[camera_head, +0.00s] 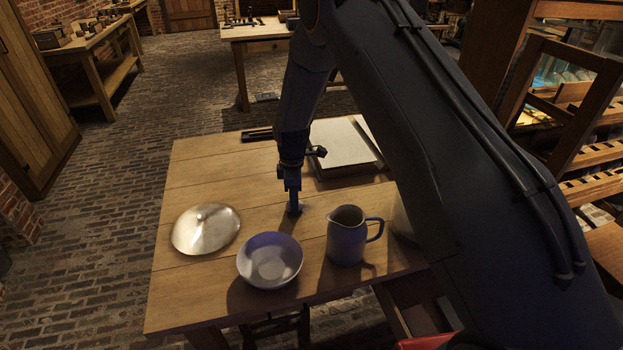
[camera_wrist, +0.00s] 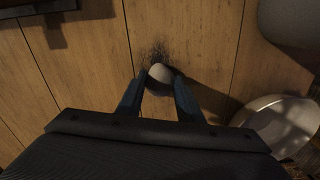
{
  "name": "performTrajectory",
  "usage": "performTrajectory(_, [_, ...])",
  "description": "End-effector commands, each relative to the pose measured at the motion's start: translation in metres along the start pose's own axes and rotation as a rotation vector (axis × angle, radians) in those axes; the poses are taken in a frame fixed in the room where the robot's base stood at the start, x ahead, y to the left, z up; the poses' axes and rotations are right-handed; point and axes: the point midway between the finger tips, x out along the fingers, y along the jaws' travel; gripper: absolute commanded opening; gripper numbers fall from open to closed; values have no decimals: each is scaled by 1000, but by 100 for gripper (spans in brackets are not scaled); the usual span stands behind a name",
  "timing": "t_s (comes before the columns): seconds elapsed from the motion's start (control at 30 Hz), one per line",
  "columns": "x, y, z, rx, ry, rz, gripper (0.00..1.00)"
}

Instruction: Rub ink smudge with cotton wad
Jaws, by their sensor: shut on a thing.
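The ink smudge (camera_wrist: 155,52) is a dark speckled patch on the wooden table (camera_head: 190,163). My gripper (camera_wrist: 158,88) points down at the table and is shut on the pale, rounded cotton wad (camera_wrist: 160,73). In the wrist view the wad lies against the near edge of the smudge and covers part of it. Whether it presses on the wood, I cannot tell. In the head view my gripper (camera_head: 294,208) is low over the middle of the table, and the wad is hidden or too small to make out.
A bowl (camera_head: 270,262) and a grey pitcher (camera_head: 346,240) stand close to my gripper on the near side. A shiny metal lid (camera_head: 205,229) lies at the left. A pale flat board (camera_head: 342,146) lies behind. The table's left rear is clear.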

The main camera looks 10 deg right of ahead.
Motion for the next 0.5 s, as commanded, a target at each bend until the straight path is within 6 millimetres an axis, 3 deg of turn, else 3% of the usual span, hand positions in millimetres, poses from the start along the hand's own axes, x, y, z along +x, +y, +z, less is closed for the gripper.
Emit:
performTrajectory(0.47, [1, 0, -33, 15, 0, 1, 15])
performTrajectory(0.5, [1, 2, -27, 20, 0, 0, 15])
